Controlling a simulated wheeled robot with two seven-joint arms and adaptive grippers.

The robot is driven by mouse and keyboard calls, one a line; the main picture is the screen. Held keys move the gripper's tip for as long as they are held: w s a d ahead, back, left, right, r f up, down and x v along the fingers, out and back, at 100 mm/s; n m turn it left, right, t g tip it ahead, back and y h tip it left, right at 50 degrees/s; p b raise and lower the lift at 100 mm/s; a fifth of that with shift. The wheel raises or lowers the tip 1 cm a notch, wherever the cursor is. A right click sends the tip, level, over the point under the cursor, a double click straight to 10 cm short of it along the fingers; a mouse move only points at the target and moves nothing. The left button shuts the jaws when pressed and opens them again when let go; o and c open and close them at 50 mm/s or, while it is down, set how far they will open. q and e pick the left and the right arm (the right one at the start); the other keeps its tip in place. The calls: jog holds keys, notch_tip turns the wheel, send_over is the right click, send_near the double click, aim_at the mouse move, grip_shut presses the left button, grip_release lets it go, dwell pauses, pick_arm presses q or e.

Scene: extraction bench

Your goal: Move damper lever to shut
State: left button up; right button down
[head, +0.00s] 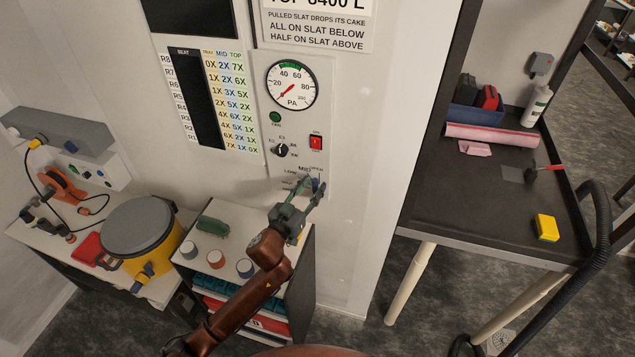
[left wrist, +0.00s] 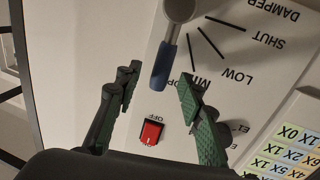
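The damper lever has a grey pivot and a blue handle (left wrist: 163,66). It sits low on the white control panel, beside marks for SHUT, LOW, MID and a partly hidden label starting "OP". The handle lies on the "OP" side of MID, away from SHUT. In the head view the blue handle (head: 315,185) is mostly hidden by my gripper. My left gripper (head: 306,184) is open in front of the panel. In the left wrist view its green-padded fingers (left wrist: 160,88) stand apart on either side of the handle's end; contact is not visible. My right gripper is out of view.
A red switch (head: 316,143) and black selector knob (head: 281,150) sit just above the lever, below a pressure gauge (head: 292,85). Below is a small shelf (head: 300,262) with jars. A yellow pot (head: 150,250) stands left; a dark bench (head: 470,205) stands right.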

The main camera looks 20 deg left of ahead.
pick_arm(q)
jog(key=shift+x, duration=1.15)
grip_shut()
